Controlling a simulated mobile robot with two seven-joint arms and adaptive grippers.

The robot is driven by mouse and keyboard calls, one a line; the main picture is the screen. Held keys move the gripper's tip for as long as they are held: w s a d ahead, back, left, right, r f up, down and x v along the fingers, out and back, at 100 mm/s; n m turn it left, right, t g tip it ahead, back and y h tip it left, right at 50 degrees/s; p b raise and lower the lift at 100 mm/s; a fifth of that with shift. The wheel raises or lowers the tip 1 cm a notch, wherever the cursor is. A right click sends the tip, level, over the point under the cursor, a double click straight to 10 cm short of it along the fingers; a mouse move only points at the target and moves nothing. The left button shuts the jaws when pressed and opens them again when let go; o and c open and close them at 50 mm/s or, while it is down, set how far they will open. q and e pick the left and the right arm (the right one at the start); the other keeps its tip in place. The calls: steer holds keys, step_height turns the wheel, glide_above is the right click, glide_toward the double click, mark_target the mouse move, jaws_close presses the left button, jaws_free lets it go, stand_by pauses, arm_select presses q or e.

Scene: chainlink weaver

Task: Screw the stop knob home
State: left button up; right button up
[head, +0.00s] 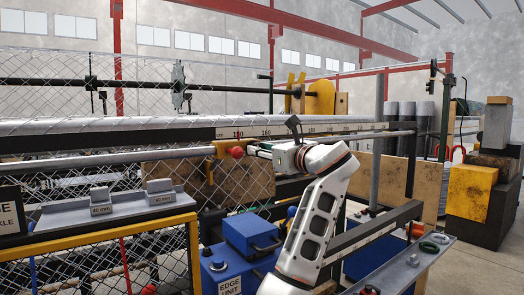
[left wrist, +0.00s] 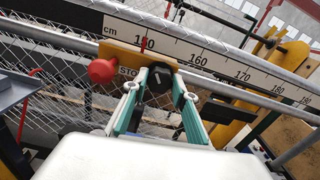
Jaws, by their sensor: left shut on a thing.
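The orange-yellow stop block (left wrist: 118,56), marked STOP, sits on the grey rail below the centimetre scale (left wrist: 205,62). A red ball knob (left wrist: 102,71) sticks out at its left; a round black knob (left wrist: 158,78) with a pale mark is at its right end. My left gripper (left wrist: 160,90) is shut on the black knob, fingers on either side. In the head view the block (head: 222,146) and red knob (head: 237,152) lie just left of my left gripper (head: 254,149); the black knob is not clear there. My right gripper is in neither view.
Chain-link mesh (head: 60,70) hangs behind and below the rail. A blue edge unit (head: 250,235) is below my arm. A side bench with a green ring (head: 429,247) is at right.

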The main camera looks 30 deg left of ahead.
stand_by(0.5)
arm_select(q)
steer(key=o, duration=1.1)
steer(key=shift+c, duration=0.2)
steer(key=shift+d, duration=0.1)
steer(key=v, duration=1.1)
steer(key=shift+s+d, duration=0.2)
steer(key=shift+d, duration=0.15)
steer(key=shift+f, duration=0.1)
